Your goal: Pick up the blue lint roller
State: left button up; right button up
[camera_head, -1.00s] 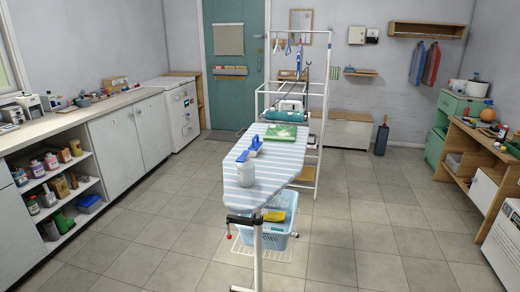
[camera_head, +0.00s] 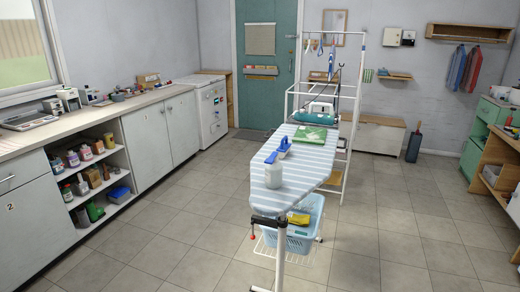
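A striped ironing board (camera_head: 312,165) stands in the middle of the room. Neither of my grippers is in view.
A green folded item (camera_head: 310,133) and an iron (camera_head: 322,108) are farther back on the board. A light-blue basket (camera_head: 297,241) sits below it. A long counter (camera_head: 100,117) runs along the left. Tiled floor is clear on both sides.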

aim_at(284, 148)
jog(key=i+l+u, duration=0.15)
jog(key=u, duration=0.25)
jog(key=i+l+u, duration=0.1)
jog(key=l+u, duration=0.25)
jog(key=i+l+u, duration=0.1)
jog(key=u, duration=0.3)
